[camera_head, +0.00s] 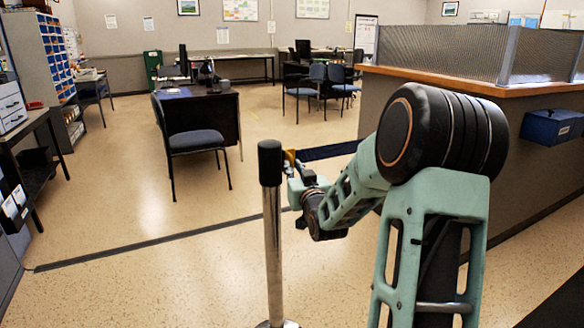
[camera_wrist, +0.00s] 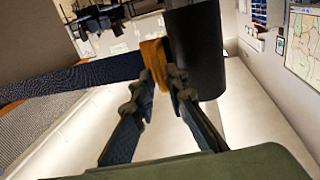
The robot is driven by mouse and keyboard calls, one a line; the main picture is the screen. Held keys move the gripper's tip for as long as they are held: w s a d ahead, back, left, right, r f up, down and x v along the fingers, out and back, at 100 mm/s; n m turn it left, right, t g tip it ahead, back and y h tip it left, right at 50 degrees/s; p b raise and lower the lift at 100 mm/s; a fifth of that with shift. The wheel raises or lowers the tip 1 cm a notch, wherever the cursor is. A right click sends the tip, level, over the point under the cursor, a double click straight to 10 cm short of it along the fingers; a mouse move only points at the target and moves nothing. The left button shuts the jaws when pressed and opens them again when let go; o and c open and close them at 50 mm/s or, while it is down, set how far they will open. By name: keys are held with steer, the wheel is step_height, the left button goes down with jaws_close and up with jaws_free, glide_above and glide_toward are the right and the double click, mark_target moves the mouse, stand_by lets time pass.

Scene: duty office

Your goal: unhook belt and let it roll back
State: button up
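The dark blue belt (camera_head: 328,151) stretches from the black-topped metal post (camera_head: 272,240) towards the counter on the right. Its yellow-orange end clip (camera_head: 291,157) is at the post head. In the wrist view the orange clip (camera_wrist: 153,55) sits beside the black post head (camera_wrist: 197,52), with the belt (camera_wrist: 85,75) running off to the left. My gripper (camera_wrist: 159,80) has one fingertip on each side of the clip and looks shut on it. In the head view my gripper (camera_head: 294,178) is just right of the post head, partly hidden by my wrist. Whether the clip is still hooked cannot be told.
A counter with a wooden top (camera_head: 480,85) and a blue box (camera_head: 552,127) stands at the right. A chair (camera_head: 196,142) and desk are behind the post. Shelves (camera_head: 45,60) line the left. The floor left of the post is clear.

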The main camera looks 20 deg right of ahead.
steer(key=shift+w+d, duration=0.2)
steer(key=shift+w, duration=1)
steer(key=shift+c, duration=0.4)
jaws_close()
steer(key=shift+d, duration=0.1)
